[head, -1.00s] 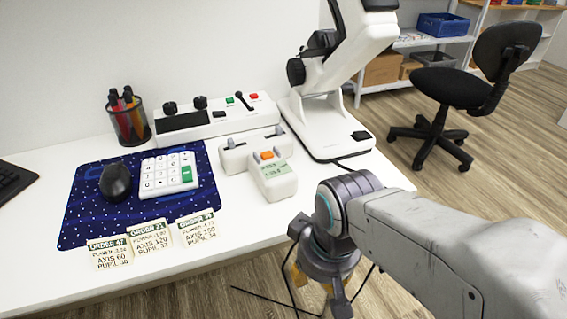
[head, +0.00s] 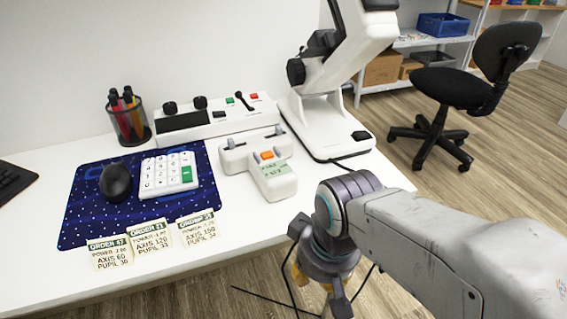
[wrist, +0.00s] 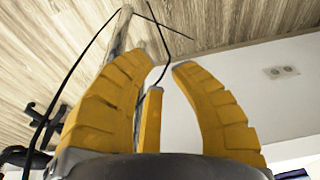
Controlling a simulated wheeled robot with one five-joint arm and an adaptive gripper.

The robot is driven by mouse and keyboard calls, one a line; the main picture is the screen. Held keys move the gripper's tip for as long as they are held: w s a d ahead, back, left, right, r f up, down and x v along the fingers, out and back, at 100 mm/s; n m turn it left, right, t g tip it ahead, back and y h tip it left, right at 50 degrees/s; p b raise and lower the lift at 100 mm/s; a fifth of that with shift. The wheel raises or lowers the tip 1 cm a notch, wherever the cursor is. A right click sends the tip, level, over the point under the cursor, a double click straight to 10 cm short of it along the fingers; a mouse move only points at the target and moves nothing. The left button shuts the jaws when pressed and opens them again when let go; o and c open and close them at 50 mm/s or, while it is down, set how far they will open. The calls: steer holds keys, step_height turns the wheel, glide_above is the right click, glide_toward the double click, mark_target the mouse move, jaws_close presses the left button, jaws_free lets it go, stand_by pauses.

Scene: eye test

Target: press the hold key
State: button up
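No key's label reads as "hold" at this size. An orange key (head: 267,155) is on a white T-shaped device (head: 281,186) with a small greenish display, lying on the desk. The console (head: 215,127) at the back has a green key (head: 230,100), a red key (head: 254,96) and a black lever. A white keypad (head: 160,190) has a green key (head: 187,174). My gripper (head: 314,284) hangs beyond the desk's front edge, right of and nearer than the T-shaped device. In the wrist view its yellow fingers (wrist: 162,66) are spread, with nothing between them.
The white desk (head: 120,285) carries a blue mat (head: 77,215) with a black mouse (head: 116,182), three order cards (head: 151,238), a pen cup (head: 130,125) and a large white instrument (head: 325,125). A thin dark cable hangs near my gripper. A chair (head: 455,88) stands at right.

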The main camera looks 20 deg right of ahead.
jaws_close()
stand_by(1.2)
